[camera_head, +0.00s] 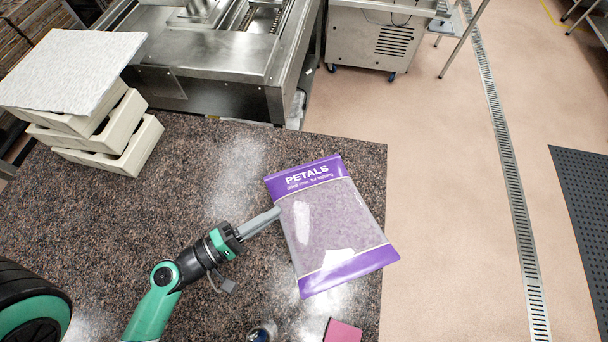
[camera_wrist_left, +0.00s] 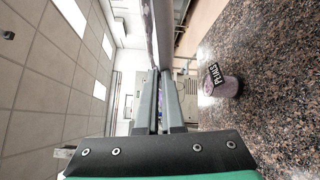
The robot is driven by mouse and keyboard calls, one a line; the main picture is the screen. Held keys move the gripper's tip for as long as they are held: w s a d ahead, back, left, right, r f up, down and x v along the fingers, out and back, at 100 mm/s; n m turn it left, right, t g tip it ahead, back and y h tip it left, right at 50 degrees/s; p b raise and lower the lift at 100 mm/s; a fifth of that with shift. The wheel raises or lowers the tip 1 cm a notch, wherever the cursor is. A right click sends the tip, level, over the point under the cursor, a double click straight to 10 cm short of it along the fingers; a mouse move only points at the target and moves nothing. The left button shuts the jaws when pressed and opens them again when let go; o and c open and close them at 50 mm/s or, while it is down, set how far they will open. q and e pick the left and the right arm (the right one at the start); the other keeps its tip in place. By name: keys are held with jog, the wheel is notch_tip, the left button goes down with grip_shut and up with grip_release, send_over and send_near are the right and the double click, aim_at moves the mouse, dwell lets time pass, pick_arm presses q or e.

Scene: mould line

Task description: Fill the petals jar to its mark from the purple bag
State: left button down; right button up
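The petals bag (camera_head: 325,215) is clear with purple bands, labelled PETALS, and full of pale purple bits. It is tilted in the head view, with a white patch near its lower band. My left gripper (camera_head: 278,212) meets the bag's left edge, its fingers close together and seemingly pinching it. In the left wrist view the bag (camera_wrist_left: 160,30) shows nearly edge-on beyond the fingertips (camera_wrist_left: 165,75). A small jar (camera_wrist_left: 228,88) with pale purple contents and a black, white-lettered label stands on the counter there. I cannot read its label surely. My right gripper is out of view.
Stacked pale moulds (camera_head: 110,135) under a slab (camera_head: 75,68) stand at the back left. A pink card (camera_head: 342,331) and a partly cut-off shiny object (camera_head: 262,333) lie at the front edge. Steel machinery (camera_head: 220,50) stands behind.

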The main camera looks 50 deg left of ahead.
pick_arm(q)
jog(key=shift+r+m, duration=0.15)
jog(key=shift+m, duration=0.45)
jog(key=shift+r, duration=0.25)
